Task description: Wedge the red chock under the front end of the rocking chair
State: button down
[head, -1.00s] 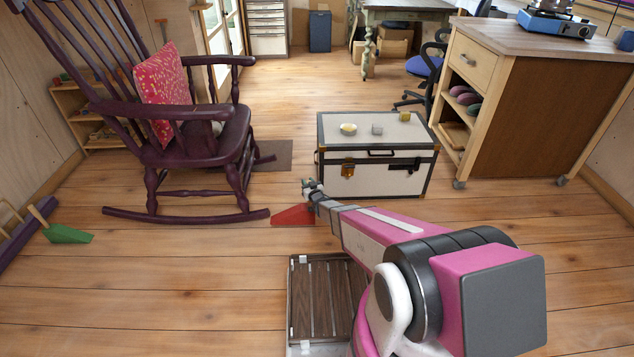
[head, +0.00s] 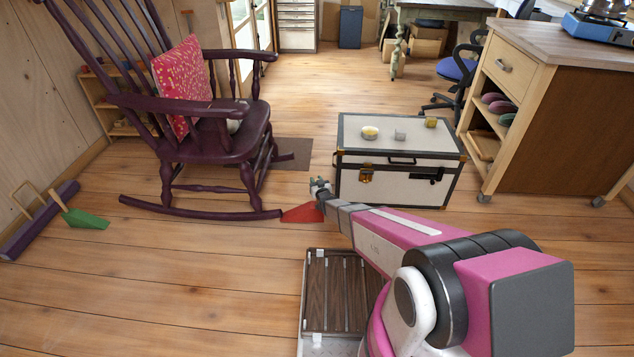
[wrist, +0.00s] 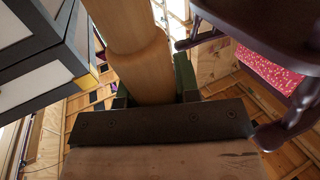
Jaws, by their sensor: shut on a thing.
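The red chock (head: 303,213) is low at the floor in the head view, its thin end pointing left at the front end of the rocking chair's near rocker (head: 240,213). The rocker's tip and the chock's thin end meet in the picture; I cannot tell whether they touch. The dark purple rocking chair (head: 210,140) stands upright. My gripper (head: 319,188) is above the chock's thick right end. In the wrist view my gripper (wrist: 152,85) is shut on a pale wooden round handle (wrist: 135,40), apparently the chock's. The chock's red faces are hidden there.
A white chest (head: 395,180) stands just right of my gripper, bearing small items. A slatted dark wood panel (head: 340,290) lies nearer. A wooden cabinet (head: 545,120) stands right.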

jog(key=shift+r+m, duration=0.2)
jog(key=shift+m, duration=0.2)
jog(key=shift+f, duration=2.35)
